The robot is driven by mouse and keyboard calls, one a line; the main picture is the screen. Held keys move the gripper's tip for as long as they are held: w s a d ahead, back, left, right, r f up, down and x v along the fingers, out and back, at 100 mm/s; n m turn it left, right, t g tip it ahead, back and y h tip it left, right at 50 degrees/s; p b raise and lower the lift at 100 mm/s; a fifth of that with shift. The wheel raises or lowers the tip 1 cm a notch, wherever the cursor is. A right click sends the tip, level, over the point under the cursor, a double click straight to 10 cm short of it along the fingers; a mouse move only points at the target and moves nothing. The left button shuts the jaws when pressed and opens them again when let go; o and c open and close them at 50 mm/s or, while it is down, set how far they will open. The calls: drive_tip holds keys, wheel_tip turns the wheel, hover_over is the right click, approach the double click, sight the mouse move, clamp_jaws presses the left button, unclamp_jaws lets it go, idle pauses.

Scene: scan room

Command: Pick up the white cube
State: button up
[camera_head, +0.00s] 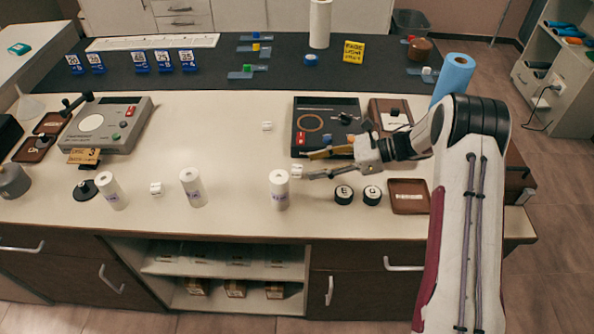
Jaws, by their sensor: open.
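A small white cube (297,170) sits on the pale counter near the middle, just left of my gripper's fingertips. My gripper (310,166) is open and points left, its jaws spread to either side. Its upper finger reaches over the front edge of the black device. The cube seems to lie at the mouth of the jaws; I cannot tell whether it is touched. Two more small white blocks show: one farther back (267,126) and one at the front left (155,188).
White cylinders stand at the front (279,190), (193,188) and (112,191). The black device (322,110) lies behind my gripper. Two black round pieces (344,194) and a brown tray (409,207) are at the front right. The counter's centre left is clear.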

sight(297, 171)
drive_tip(key=shift+f+x, duration=0.2)
drive_tip(key=shift+x, duration=0.7)
drive_tip(key=shift+f+x, duration=0.2)
drive_tip(key=shift+x, duration=0.7)
drive_tip(key=shift+w+a+f, duration=0.15)
drive_tip(key=shift+a+f, duration=0.15)
drive_tip(key=shift+a, duration=0.3)
drive_tip(key=c, duration=1)
